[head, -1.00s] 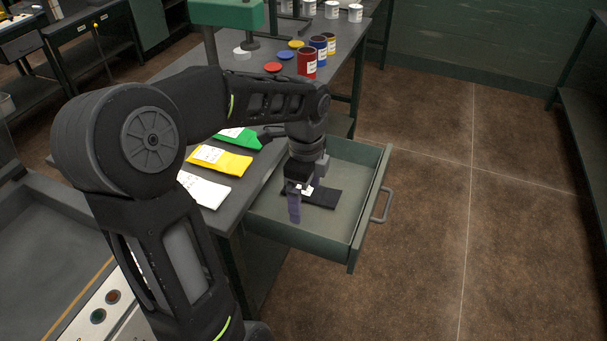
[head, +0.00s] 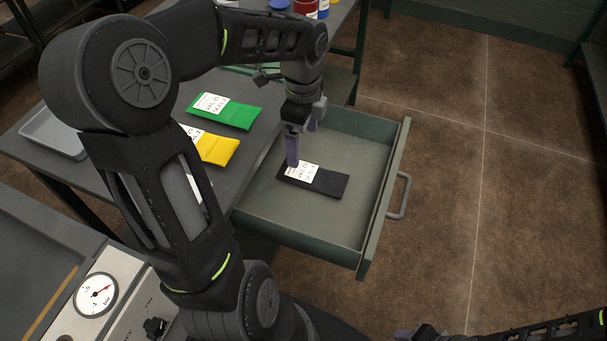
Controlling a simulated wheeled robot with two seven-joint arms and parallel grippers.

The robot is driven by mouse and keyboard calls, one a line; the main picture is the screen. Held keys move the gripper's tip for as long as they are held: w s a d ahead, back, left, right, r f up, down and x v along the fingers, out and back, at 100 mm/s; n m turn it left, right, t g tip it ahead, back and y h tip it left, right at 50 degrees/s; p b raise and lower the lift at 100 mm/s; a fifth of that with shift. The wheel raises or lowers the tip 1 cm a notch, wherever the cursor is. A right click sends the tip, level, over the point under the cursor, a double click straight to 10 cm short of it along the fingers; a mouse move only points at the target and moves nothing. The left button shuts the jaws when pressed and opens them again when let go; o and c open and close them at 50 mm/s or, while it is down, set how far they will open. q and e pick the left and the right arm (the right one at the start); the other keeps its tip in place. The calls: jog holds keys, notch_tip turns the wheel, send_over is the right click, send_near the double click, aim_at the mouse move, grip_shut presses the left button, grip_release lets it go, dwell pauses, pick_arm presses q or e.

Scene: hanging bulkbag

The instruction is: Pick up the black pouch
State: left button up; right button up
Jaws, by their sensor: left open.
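The black pouch (head: 328,184) lies flat in the open drawer (head: 262,201), with a white label on its left part. My left gripper (head: 302,142) points down over the drawer, at the pouch's far left end. Its jaws are open with nothing between them. One fingertip overlaps the label's upper edge in the picture; I cannot tell whether it touches. The right gripper (head: 416,334) shows only in part at the bottom edge, away from the drawer, and its jaws cannot be made out.
A green pouch (head: 236,115) and a yellow pouch (head: 218,151) lie on the table left of the drawer. A grey tray (head: 48,133) is at the table's left. The drawer's walls and front with its handle (head: 400,196) surround the black pouch. The floor at right is clear.

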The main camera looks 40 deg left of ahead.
aim_at(304, 171)
pick_arm(q)
notch_tip(304, 171, down, 4)
jog(key=b, duration=0.3)
jog(key=shift+w+a, duration=0.1)
jog(key=shift+r, duration=0.1)
jog(key=shift+f, duration=1.3)
notch_tip(304, 171, down, 5)
jog(key=shift+w+f, duration=0.15)
